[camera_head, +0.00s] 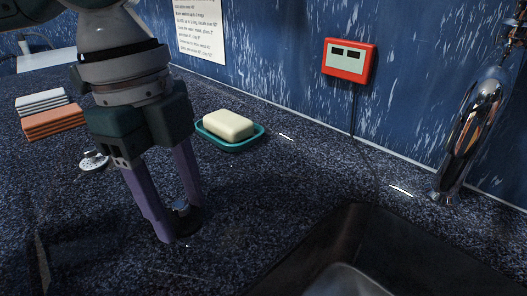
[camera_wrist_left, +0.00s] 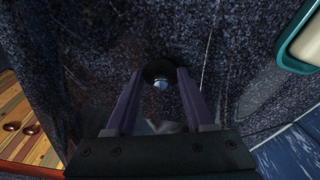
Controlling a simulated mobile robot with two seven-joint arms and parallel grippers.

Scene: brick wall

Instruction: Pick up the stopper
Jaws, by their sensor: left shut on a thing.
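The stopper (camera_head: 183,217) is a dark round disc with a shiny metal knob, at the purple fingertips of my left gripper (camera_head: 178,222) on the dark speckled counter. In the left wrist view the stopper (camera_wrist_left: 160,74) shows between the two fingertips of my left gripper (camera_wrist_left: 160,86), with its metal knob facing the camera. The left gripper is shut on the stopper. Whether the stopper still touches the counter is hard to tell. My right gripper is not in view.
A black sink (camera_head: 345,235) lies at the front right, with a chrome faucet (camera_head: 468,135) behind it. A soap bar (camera_head: 228,125) sits in a green dish (camera_head: 240,146) behind the gripper. Sponges (camera_head: 52,122) and a small white-and-metal strainer-like piece (camera_head: 93,161) lie at left.

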